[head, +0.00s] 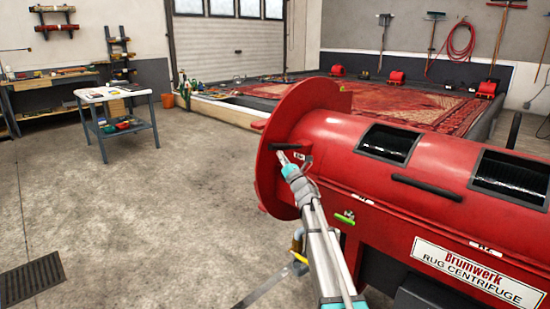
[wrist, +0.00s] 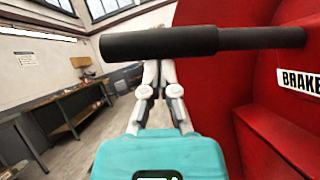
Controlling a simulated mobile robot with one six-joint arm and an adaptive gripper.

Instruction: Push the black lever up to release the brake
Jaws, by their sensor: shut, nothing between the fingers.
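The black brake lever (head: 287,147) is on the upper left end of the red centrifuge (head: 345,150). In the wrist view the lever (wrist: 160,42) lies nearly level across the top, its thick grip to the left and its thinner rod running right to the red body. A white BRAKE label (wrist: 300,80) is on the red body below the rod. My gripper (head: 283,160) is shut and empty, just below the lever in the head view. In the wrist view the lever hides the tips of my fingers (wrist: 159,72); I cannot tell whether they touch it.
A round red flange (head: 275,165) rises beside my gripper. A black handle bar (head: 427,187), two openings and a green-handled valve (head: 345,217) are on the centrifuge. A work table (head: 112,95) stands at the left, with open floor (head: 150,210) between.

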